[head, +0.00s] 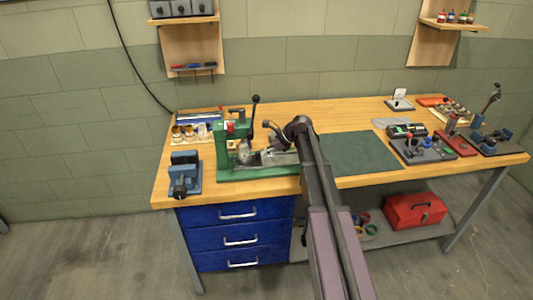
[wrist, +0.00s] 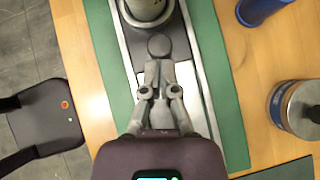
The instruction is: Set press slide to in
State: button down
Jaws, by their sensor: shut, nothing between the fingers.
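The green press (head: 232,142) stands on the left half of the wooden bench, with a black-knobbed lever upright at its back. Its grey slide (head: 282,158) lies on the green base, to the right of the press column. In the wrist view the slide (wrist: 188,75) shows as a pale plate between grey rails, with a dark round knob (wrist: 159,45) on it and a grey cylinder beyond. My gripper (wrist: 158,66) is shut and empty, its fingertips just short of the knob in the picture. I cannot tell whether they touch it. In the head view my gripper (head: 270,134) is above the slide.
A blue vise (head: 184,176) stands left of the press. A dark green mat (head: 358,153) lies to its right, largely clear. Several small devices (head: 420,148) crowd the right end. In the wrist view a grey jar (wrist: 298,106) and a blue object (wrist: 260,10) stand to the right.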

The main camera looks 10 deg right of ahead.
jog(key=shift+s+d, duration=0.2)
jog(key=shift+d, duration=0.15)
jog(key=d, duration=0.2)
jog(key=s+d, duration=0.1)
jog(key=shift+d+r, duration=0.15)
jog(key=shift+r, duration=0.1)
jog(key=p+v, duration=0.7)
jog(key=v, duration=0.2)
jog(key=shift+d, duration=0.25)
jog(key=shift+s, duration=0.1)
jog(key=s+a+f+n+g+h, duration=0.1)
jog(key=s+a+n+h, duration=0.3)
jog(key=s+n, duration=0.6)
jog(key=s+a+f+n+g+h, duration=0.1)
jog(key=s+a+f+n+h, duration=0.3)
jog(key=s, duration=1.2)
jog(key=a+n, duration=0.4)
jog(key=n, duration=0.3)
jog(key=shift+g+h, duration=0.3)
jog(key=shift+a+f, duration=0.1)
jog(key=shift+f, duration=0.05)
